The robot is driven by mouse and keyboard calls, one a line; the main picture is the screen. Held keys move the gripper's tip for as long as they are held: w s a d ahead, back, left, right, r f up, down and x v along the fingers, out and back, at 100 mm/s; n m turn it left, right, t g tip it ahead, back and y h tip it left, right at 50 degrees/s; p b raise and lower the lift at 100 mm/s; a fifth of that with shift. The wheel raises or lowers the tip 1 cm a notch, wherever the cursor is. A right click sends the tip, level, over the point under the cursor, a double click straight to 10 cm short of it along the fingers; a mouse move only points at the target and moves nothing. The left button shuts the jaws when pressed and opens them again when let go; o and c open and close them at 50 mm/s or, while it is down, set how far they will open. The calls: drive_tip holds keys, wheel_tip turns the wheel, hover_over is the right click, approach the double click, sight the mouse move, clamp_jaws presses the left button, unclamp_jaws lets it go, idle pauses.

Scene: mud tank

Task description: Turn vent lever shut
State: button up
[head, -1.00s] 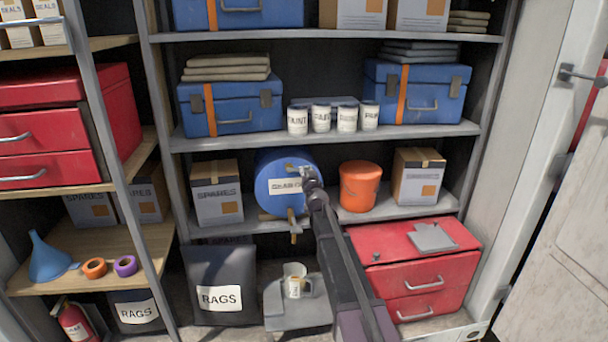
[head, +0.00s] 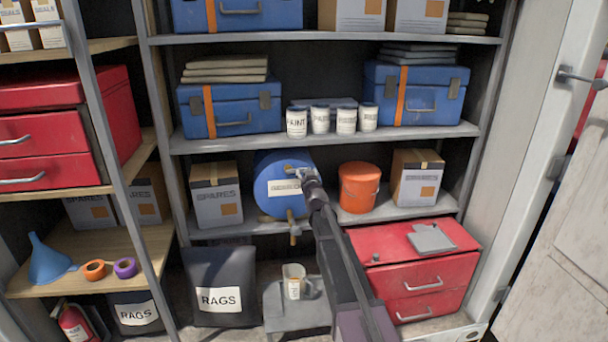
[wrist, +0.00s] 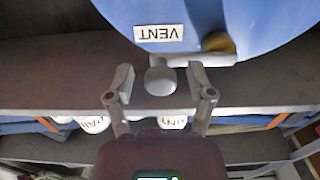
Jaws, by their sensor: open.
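The blue drum (head: 268,205) lies on its side on the middle shelf, its round end facing me. Near the top of that end is the brass vent fitting (head: 289,169). My gripper (head: 303,176) is at its right and partly covers it and the drum's label. In the wrist view the drum (wrist: 270,20) carries a VENT label (wrist: 158,33), upside down, with a brass piece (wrist: 218,43) beside it. My open gripper (wrist: 160,84) has one finger on each side of a pale rounded knob (wrist: 160,76), apparently the lever's end. Gaps show on both sides.
A brass tap (head: 292,228) hangs below on the drum, over a white mug (head: 293,280) on a grey stand. An orange bucket (head: 359,187) stands close right of my arm, a spares box (head: 216,193) left of the drum. Labelled tins (head: 321,119) stand on the shelf above.

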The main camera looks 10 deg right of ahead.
drive_tip(key=shift+s, duration=0.1)
drive_tip(key=s, duration=1.2)
idle(0.4)
drive_tip(key=s+a+f+n+g+y, duration=0.2)
drive_tip(key=s+a+f+g, duration=0.15)
drive_tip(key=s+f, duration=0.3)
drive_tip(key=s+a+f+n+g+y, duration=0.1)
drive_tip(key=s+a+f+g+y, duration=0.15)
drive_tip(key=s+f+g, duration=0.35)
drive_tip(key=s+d+f+m+g+h, duration=0.1)
drive_tip(key=s+f+g, duration=0.1)
drive_tip(key=s, duration=0.5)
drive_tip(key=s+d+f+m+g+h, duration=0.1)
drive_tip(key=s+d+f+g+h, duration=0.1)
drive_tip(key=s, duration=0.5)
drive_tip(key=s+d+f+m+g+h, duration=0.1)
drive_tip(key=s+d+f+g, duration=0.1)
drive_tip(key=s+g, duration=0.2)
drive_tip(key=s, duration=0.3)
